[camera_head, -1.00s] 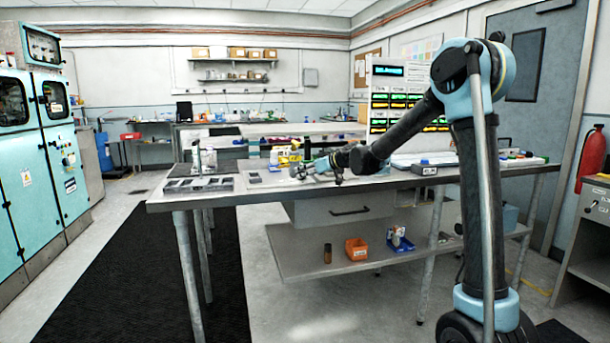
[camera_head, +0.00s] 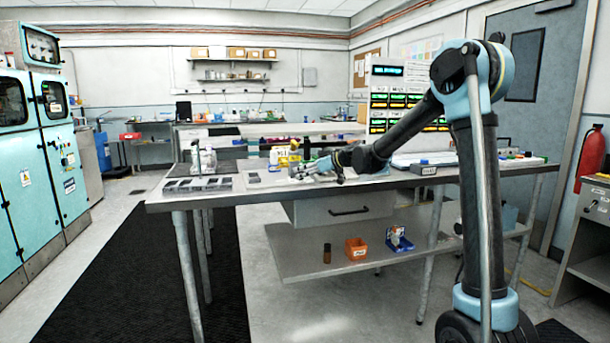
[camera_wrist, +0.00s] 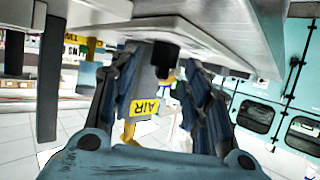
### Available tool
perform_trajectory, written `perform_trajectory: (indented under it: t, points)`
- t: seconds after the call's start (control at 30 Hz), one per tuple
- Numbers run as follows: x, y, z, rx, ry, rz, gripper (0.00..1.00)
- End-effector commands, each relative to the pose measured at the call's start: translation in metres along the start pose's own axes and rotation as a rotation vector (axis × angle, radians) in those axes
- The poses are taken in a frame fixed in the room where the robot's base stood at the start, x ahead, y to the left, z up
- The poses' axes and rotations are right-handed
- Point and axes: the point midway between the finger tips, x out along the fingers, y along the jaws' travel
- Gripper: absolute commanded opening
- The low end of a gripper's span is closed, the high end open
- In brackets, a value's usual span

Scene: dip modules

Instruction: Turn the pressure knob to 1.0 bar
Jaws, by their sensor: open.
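In the wrist view, a black knob-like cylinder (camera_wrist: 164,56) projects from a grey body. Below it is a yellow label reading AIR (camera_wrist: 146,107), upside down in this view. My gripper (camera_wrist: 163,76) is open, with one blue finger on each side of the grey body and the knob near the fingertips. I cannot tell whether either finger touches it. No scale or pressure reading is legible. In the head view my gripper (camera_head: 318,168) is low over the middle of the bench; the knob is too small to make out there.
The steel bench (camera_head: 225,200) carries a dark tray (camera_head: 198,184) at left and a labelled grey box (camera_head: 423,168) at right. A panel of green and yellow displays (camera_head: 380,101) stands behind.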

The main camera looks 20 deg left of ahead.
Motion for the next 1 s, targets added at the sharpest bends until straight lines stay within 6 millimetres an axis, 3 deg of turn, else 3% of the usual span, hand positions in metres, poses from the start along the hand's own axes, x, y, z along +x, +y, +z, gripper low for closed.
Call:
perform_trajectory:
  t: [0.6,1.0]
  points:
    - [-0.099,0.002,0.001,0.001,-0.001,0.002,0.44]
    - [-0.114,0.002,0.001,0.001,0.000,0.000,0.44]
